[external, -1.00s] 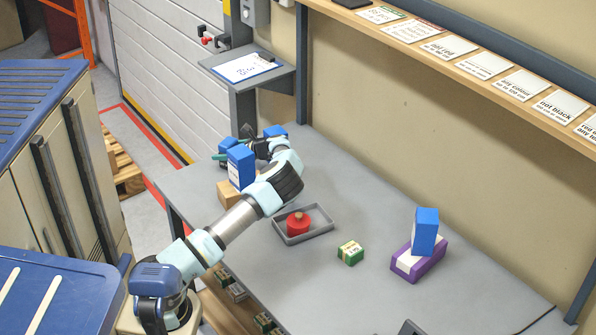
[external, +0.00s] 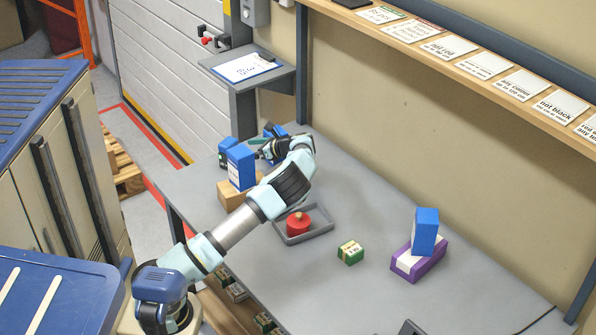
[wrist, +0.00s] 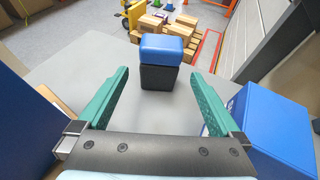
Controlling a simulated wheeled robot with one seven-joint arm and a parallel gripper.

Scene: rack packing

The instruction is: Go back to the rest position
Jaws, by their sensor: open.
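My gripper (wrist: 155,105) is open and empty in the wrist view, its two green fingers wide apart. In the external view my gripper (external: 256,147) is at the far left end of the grey table (external: 400,215), partly hidden by my wrist. In the wrist view a blue box on top of a black block (wrist: 160,62) stands ahead, beyond the fingertips and apart from them. A large blue box (wrist: 268,135) is close on the right, beside the right finger.
A blue box (external: 240,167) stands on a tan box (external: 232,194). A grey tray (external: 325,228) holds a red object (external: 298,224). A green box (external: 350,252) and a purple box (external: 418,262) with a blue box (external: 425,232) on it stand rightward.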

